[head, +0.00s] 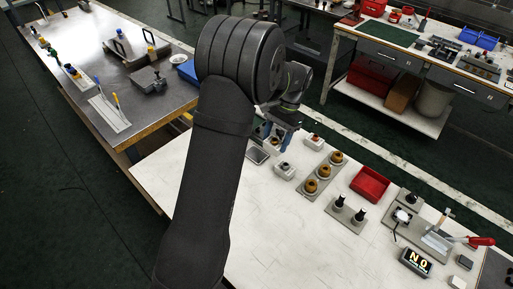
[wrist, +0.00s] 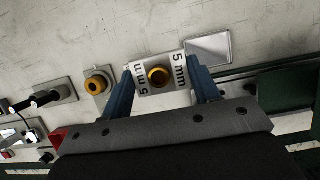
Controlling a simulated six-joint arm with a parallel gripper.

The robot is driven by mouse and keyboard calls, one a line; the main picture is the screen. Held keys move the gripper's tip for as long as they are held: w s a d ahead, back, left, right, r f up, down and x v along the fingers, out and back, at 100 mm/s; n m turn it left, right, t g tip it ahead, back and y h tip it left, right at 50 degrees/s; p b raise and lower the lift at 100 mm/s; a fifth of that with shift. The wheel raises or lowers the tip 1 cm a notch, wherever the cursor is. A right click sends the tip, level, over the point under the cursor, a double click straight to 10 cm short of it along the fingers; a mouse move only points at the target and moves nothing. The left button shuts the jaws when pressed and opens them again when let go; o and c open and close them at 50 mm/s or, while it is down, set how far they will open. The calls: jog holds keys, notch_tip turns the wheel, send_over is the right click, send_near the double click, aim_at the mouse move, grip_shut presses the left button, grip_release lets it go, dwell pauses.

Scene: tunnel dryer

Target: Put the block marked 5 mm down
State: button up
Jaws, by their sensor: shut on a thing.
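The block marked 5 mm (wrist: 146,74) is white with a brass round knob on top and "5 mm" printed on both sides. My gripper (wrist: 160,84) is shut on it, with one blue finger on each side, in the wrist view. In the head view my gripper (head: 277,137) is over the far edge area of the white table, partly behind my arm, and the held block cannot be made out clearly. A light grey square plate (wrist: 208,49) lies beside the block in the wrist view. I cannot tell how high the block is above the table.
The table's front left is clear.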

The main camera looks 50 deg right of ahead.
jog(key=w+f, duration=0.1)
jog(key=w, duration=0.1)
jog(key=w+f, duration=0.2)
jog(key=w, duration=0.1)
jog(key=w+f, duration=0.2)
jog(key=w, duration=0.1)
jog(key=shift+w, duration=0.1)
jog(key=shift+f, duration=1.95)
jog(key=shift+f, duration=0.1)
jog(key=o, duration=1.2)
jog(key=shift+o, duration=0.2)
jog(key=v, duration=1.2)
jog(key=shift+a, duration=0.1)
